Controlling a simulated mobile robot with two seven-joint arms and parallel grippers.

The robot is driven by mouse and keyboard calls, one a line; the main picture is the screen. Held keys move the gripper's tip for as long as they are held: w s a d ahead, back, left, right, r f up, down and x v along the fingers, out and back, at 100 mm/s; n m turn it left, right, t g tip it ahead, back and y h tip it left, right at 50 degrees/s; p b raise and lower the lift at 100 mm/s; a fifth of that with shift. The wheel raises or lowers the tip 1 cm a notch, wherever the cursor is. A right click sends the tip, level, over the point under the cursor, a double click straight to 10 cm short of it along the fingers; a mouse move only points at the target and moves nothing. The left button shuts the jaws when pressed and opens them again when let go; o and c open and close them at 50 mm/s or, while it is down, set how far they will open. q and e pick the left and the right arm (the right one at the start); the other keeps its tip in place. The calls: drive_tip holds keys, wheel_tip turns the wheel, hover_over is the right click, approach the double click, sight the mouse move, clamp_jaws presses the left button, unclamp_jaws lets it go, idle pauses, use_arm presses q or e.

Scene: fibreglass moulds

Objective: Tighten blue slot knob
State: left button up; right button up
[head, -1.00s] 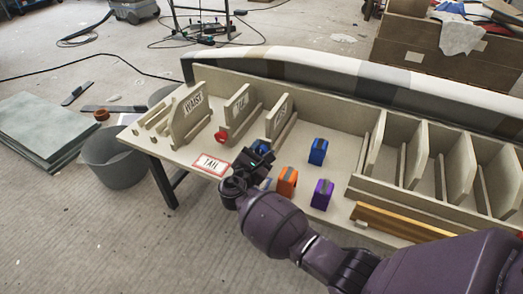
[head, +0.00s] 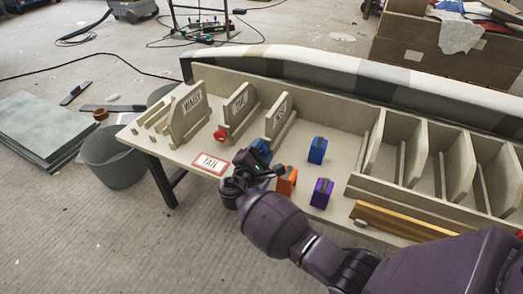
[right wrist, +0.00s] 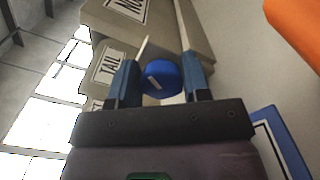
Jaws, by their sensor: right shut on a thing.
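The blue slot knob (right wrist: 161,77) is a round blue knob with a pale slot mark on its face. In the right wrist view it sits between the two blue fingers of my right gripper (right wrist: 160,84), which is shut on it. In the head view my right gripper (head: 259,157) is at the front of the bench, below the third labelled board (head: 279,117). Its own wrist and fingers largely hide the knob there. My left gripper is not in view.
A red knob (head: 220,134) is by the TAIL board (head: 238,108), and a WAIST board (head: 188,115) stands further left. A red-bordered sign (head: 209,163) lies in front. Blue (head: 317,150), orange (head: 287,180) and purple (head: 322,193) blocks stand close right of the gripper.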

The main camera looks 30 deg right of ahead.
drive_tip(key=o, duration=0.9)
drive_tip(key=p+v, duration=0.2)
drive_tip(key=v, duration=0.7)
drive_tip(key=shift+s+a+r, duration=0.1)
drive_tip(key=shift+a+r, duration=0.05)
drive_tip(key=shift+v, duration=0.75)
drive_tip(key=shift+f, duration=0.2)
